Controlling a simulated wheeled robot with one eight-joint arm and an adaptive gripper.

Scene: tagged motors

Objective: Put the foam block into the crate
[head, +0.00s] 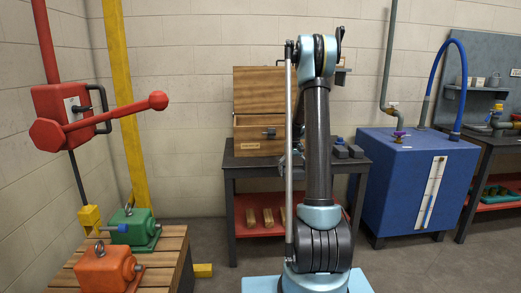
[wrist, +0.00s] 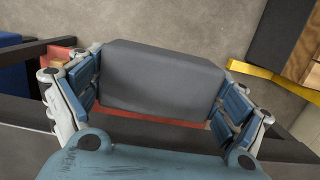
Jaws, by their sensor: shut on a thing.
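In the wrist view a grey foam block (wrist: 163,78) sits between the two blue-padded fingers of my gripper (wrist: 162,95). My gripper is shut on it, with one finger at each end of the block. In the head view my arm hides most of my gripper and the held block. A wooden box (head: 246,128) with a raised wooden lid and a dark front handle stands on the dark table; it looks like the crate. Its inside is not visible, and my arm covers its right side.
The dark table (head: 229,163) has a red lower shelf (head: 246,232) with wooden pieces. Small dark blocks (head: 355,151) lie on its right part. A blue tank (head: 405,180) stands to the right. A green motor (head: 133,229) and an orange motor (head: 105,270) sit on slatted wood at left.

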